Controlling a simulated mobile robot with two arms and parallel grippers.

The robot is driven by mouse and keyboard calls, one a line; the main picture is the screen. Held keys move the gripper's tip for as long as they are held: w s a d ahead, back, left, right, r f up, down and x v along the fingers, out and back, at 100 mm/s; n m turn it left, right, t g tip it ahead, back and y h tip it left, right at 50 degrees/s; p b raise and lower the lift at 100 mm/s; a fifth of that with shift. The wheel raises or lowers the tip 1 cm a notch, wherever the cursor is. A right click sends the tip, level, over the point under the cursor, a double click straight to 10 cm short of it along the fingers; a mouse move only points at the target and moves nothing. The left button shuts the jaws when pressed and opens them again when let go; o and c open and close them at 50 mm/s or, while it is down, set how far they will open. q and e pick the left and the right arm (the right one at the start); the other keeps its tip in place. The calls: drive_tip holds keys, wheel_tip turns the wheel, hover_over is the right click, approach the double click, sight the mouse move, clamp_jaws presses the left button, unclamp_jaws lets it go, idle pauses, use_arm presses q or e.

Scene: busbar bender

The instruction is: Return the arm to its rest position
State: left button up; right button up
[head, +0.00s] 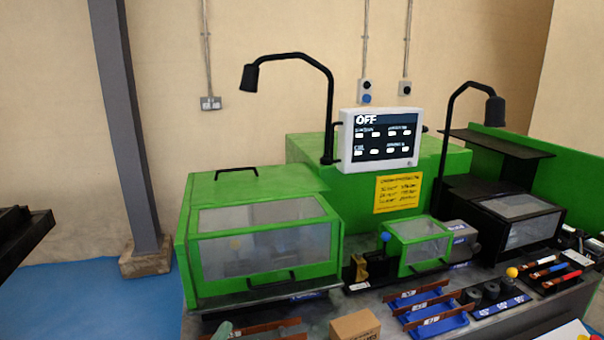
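Neither of my grippers shows in the head view, and I see no part of either arm that I can be sure of. The green busbar bender (355,193) stands in the middle and right. Its monitor (380,139) reads OFF. The left green cover (262,240) with its clear window is down. A smaller green guard (418,244) sits right of it, also down.
A workbench carries blue trays (437,326), a cardboard box (355,326) and coloured-handled tools (550,270) along the front. Two black lamps (250,77) arch above. A grey pillar (127,120) and a dark blocky object (22,240) stand left. Blue floor there is clear.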

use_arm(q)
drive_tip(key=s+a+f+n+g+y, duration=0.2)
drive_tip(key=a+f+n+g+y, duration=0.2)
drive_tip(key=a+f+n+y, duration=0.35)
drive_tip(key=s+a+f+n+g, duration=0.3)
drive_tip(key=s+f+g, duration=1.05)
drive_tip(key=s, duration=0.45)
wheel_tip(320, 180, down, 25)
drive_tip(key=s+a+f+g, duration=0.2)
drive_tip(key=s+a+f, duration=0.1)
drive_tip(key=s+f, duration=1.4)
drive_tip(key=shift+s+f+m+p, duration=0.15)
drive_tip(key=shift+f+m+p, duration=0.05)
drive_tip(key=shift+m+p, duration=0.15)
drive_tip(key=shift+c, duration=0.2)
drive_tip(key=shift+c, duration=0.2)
